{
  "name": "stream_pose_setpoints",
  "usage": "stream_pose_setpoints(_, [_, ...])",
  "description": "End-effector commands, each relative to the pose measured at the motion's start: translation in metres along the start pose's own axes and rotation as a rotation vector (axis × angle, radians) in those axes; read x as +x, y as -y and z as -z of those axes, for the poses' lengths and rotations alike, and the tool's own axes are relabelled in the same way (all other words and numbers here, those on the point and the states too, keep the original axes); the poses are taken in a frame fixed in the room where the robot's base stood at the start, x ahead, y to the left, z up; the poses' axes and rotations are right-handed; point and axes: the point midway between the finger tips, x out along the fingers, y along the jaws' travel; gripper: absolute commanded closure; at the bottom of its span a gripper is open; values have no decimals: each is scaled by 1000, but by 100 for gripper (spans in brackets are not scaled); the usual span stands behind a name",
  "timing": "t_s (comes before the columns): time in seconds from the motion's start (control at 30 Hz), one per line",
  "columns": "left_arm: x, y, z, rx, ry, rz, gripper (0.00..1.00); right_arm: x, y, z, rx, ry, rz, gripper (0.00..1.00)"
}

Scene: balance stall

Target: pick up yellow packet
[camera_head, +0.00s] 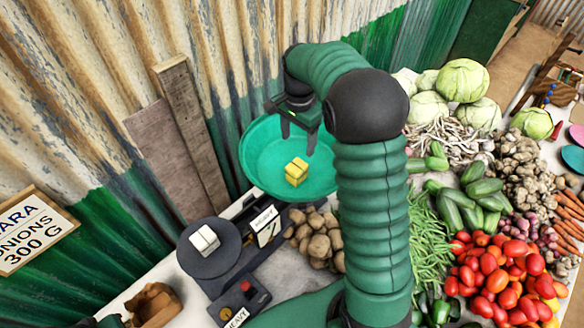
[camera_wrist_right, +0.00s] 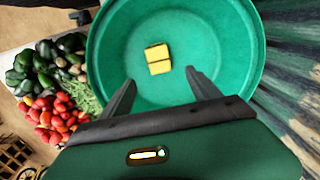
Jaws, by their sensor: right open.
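The yellow packet (camera_head: 296,172) lies in the green pan (camera_head: 262,150) of the balance; it looks like two yellow blocks side by side or stacked. In the right wrist view the yellow packet (camera_wrist_right: 158,59) sits inside the round green pan (camera_wrist_right: 120,80), beyond the fingertips. My right gripper (camera_head: 298,140) is over the pan, fingers pointing down, open and empty. Its two fingers (camera_wrist_right: 161,80) also show in the right wrist view, spread apart, with the packet ahead of the gap between them and not touched. My left gripper is not in view.
The balance's dark plate (camera_head: 213,262) holds white blocks (camera_head: 204,240). Potatoes (camera_head: 318,240) lie right of the balance. Tomatoes (camera_head: 505,275), cucumbers (camera_head: 470,205) and cabbages (camera_head: 462,85) cover the right side. A corrugated wall (camera_head: 90,90) stands close behind the pan.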

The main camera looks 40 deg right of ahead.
Motion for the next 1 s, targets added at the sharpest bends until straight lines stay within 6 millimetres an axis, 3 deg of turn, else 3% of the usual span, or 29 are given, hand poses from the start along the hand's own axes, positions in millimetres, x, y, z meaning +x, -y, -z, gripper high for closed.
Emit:
stream_pose_setpoints(0.3, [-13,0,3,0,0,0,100,81,3,0,-2,4,-8,29])
stream_pose_setpoints(0.53, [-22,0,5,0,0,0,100,106,0,1,0,4,-7,29])
stream_pose_setpoints(0.73, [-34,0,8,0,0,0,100,141,-1,2,-2,1,-5,29])
stream_pose_setpoints(1.0, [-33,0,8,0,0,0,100,148,0,3,-2,-1,-3,30])
